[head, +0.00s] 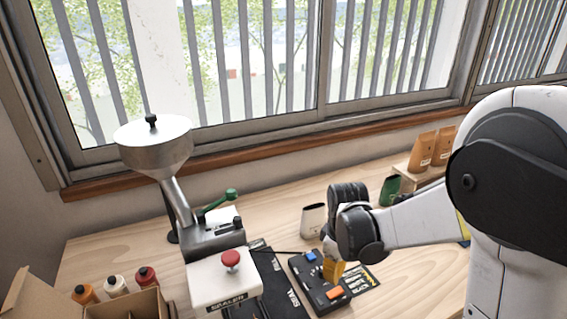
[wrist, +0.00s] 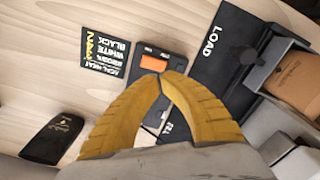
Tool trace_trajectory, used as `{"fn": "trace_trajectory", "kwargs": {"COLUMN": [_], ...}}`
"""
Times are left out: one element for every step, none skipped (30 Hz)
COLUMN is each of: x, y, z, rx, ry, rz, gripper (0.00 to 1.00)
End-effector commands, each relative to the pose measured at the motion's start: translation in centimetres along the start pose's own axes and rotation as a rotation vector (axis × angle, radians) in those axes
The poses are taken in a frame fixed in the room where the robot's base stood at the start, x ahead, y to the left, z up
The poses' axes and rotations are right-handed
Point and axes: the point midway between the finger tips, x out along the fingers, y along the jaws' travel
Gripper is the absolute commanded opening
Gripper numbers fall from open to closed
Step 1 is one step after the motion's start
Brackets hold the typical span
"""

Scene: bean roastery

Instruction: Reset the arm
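My gripper (head: 333,270) hangs low over the table at the right of centre in the head view, by a black control box (head: 318,294). In the wrist view its yellow fingers (wrist: 162,78) arch together and their tips meet, with nothing seen between the tips. The tips appear just in front of the orange switch (wrist: 154,63) on that box; I cannot tell whether they touch it. The arm reaches in from the right, bent, and hides part of the table behind it.
A sealer (head: 212,280) with a red knob and a metal hopper (head: 153,148) stand left of my gripper. A pale cup (head: 313,220) stands behind it. Brown bags (head: 421,152) sit on a shelf at the back right. Bottles (head: 116,286) and a cardboard box (head: 122,305) are front left.

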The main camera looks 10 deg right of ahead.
Motion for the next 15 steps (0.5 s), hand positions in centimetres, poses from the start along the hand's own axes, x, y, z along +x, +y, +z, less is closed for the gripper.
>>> {"fn": "trace_trajectory", "kwargs": {"x": [-0.4,-0.8,-1.4,-2.0,-2.7,-3.7,-4.5,-5.2,-6.2,-6.8,-7.4,-8.2,-8.7,-9.1,-9.7], "y": [-0.1,-0.3,-0.5,-0.7,-0.9,-1.3,-1.6,-2.0,-2.5,-2.8,-3.2,-3.8,-4.2,-4.6,-5.2], "z": [0.1,0.3,0.4,0.6,0.8,1.2,1.5,1.8,2.3,2.6,3.0,3.5,3.8,4.2,4.8], "rx": [0.012,0.025,0.048,0.070,0.096,0.135,0.167,0.201,0.247,0.282,0.316,0.361,0.395,0.429,0.474], "ry": [0.006,0.012,0.025,0.036,0.051,0.073,0.091,0.112,0.140,0.163,0.186,0.217,0.241,0.265,0.298], "rz": [0.007,0.013,0.026,0.037,0.051,0.070,0.085,0.100,0.120,0.134,0.148,0.164,0.176,0.187,0.200], "gripper": [0.00,0.00,0.00,0.00,0.00,0.00,0.00,0.00,0.00,0.00,0.00,0.00,0.00,0.00,0.00]}}
